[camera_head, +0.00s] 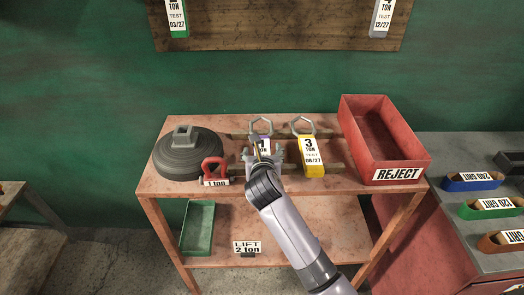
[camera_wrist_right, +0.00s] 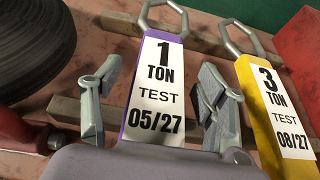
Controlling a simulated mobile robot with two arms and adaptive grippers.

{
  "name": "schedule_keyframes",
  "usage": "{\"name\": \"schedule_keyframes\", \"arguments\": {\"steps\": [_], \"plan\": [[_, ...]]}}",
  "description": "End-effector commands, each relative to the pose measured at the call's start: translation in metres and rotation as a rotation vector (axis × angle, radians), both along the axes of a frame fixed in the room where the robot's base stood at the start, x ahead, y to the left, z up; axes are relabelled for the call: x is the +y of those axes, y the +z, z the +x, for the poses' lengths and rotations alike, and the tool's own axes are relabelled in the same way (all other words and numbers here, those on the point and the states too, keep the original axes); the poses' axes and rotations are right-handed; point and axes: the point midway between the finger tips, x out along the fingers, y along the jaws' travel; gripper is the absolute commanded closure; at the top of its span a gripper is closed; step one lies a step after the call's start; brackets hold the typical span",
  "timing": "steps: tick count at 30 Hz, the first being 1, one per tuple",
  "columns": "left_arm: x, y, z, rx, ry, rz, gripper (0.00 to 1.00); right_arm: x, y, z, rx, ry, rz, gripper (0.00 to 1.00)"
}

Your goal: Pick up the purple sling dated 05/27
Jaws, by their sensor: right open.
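The purple sling (camera_wrist_right: 164,57) lies on wooden strips on the table, its label reading 1 TON TEST 05/27 and its metal link at the far end. In the head view the purple sling (camera_head: 264,147) is mostly hidden behind my right gripper (camera_head: 262,158). In the right wrist view my right gripper (camera_wrist_right: 158,105) is open, with one finger on each side of the sling and gaps between. No grip on the sling shows. My left gripper is not in view.
A yellow 3 TON sling (camera_head: 312,158) dated 08/27 lies close on the right. A red REJECT bin (camera_head: 412,158) stands beyond it. A dark round weight (camera_head: 188,160) and a red shackle (camera_head: 213,170) are on the left. A green tray (camera_head: 197,228) sits on the lower shelf.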

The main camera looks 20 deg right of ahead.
Motion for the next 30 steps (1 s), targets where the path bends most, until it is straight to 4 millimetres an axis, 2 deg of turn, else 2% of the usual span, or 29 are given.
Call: {"name": "schedule_keyframes", "arguments": {"steps": [4, 30], "plan": [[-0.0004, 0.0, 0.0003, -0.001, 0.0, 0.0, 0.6, 0.0002, 0.0002, -0.0002, 0.0, 0.0, 0.0, 0.34], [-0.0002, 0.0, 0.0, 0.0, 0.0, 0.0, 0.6, 0.0002, 0.0002, -0.0005, 0.0, 0.0, 0.0, 0.92]]}}
